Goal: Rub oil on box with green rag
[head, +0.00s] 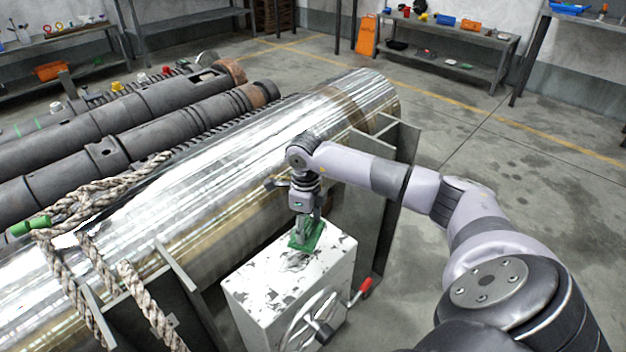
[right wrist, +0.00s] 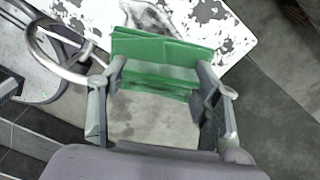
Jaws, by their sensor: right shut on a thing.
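The box (head: 262,288) is white with dark worn patches and stands in front of the big shiny cylinder. Its worn top also shows in the right wrist view (right wrist: 90,14). My right gripper (head: 306,228) points down over the box top and is shut on the green rag (head: 308,236). In the right wrist view the folded rag (right wrist: 160,48) sits between the two fingers (right wrist: 158,85). The rag is at the box top; whether it presses on it I cannot tell. No oil can be told apart from the dark patches. My left gripper is not in view.
A handwheel (head: 318,318) with a red handle (head: 361,289) sticks out of the box front. The shiny cylinder (head: 215,185) lies behind, with thick rope (head: 100,205) over its left part. Metal support plates (head: 392,165) stand beside the box. Open floor (head: 520,170) lies at right.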

